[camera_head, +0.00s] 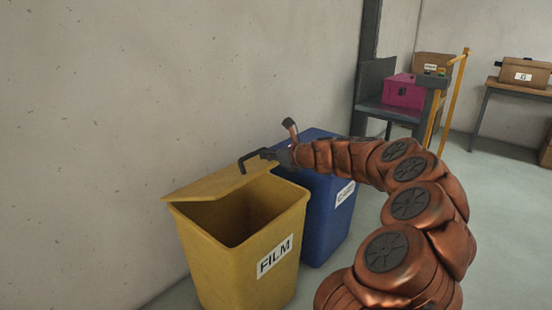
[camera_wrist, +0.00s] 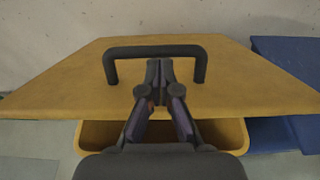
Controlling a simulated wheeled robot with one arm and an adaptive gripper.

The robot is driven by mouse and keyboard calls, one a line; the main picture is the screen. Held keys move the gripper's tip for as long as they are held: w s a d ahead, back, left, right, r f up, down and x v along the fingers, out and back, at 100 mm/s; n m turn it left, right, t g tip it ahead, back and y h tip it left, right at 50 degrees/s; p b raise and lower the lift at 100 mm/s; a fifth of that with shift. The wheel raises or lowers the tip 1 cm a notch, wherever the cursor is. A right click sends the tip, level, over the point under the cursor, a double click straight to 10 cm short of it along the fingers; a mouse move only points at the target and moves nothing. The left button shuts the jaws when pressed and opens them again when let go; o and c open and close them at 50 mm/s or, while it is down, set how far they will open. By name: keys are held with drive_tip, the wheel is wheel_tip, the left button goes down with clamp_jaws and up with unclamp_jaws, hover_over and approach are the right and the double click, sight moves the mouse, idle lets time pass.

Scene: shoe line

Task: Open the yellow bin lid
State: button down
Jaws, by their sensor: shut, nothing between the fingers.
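The yellow bin (camera_head: 215,262), labelled FILM, stands by the wall. Its yellow lid (camera_head: 215,184) is tilted and partly raised, with the dark inside showing below it. A black bracket handle (camera_head: 247,160) stands on the lid. My gripper (camera_head: 268,154) is at the handle's right end. In the wrist view my gripper (camera_wrist: 160,66) is shut and empty, its fingertips between the two legs of the handle (camera_wrist: 155,51), just below its bar. The lid (camera_wrist: 70,85) spreads behind, with the bin's front rim (camera_wrist: 90,138) below. Whether the fingers touch the handle or lid, I cannot tell.
A blue bin (camera_head: 325,220) stands close on the right of the yellow one, partly behind my arm. The wall (camera_head: 150,90) is close behind both bins. Farther right are a magenta box (camera_head: 403,92), an orange-framed cart (camera_head: 460,90) and a table with a cardboard box (camera_head: 523,73).

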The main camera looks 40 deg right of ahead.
sight(260, 166)
drive_tip(key=shift+x, duration=1.2)
drive_tip(key=shift+a, duration=0.1)
drive_tip(key=shift+w+a+r+p, duration=0.15)
drive_tip(key=shift+w+r+p, duration=0.35)
drive_tip(key=shift+p, duration=0.55)
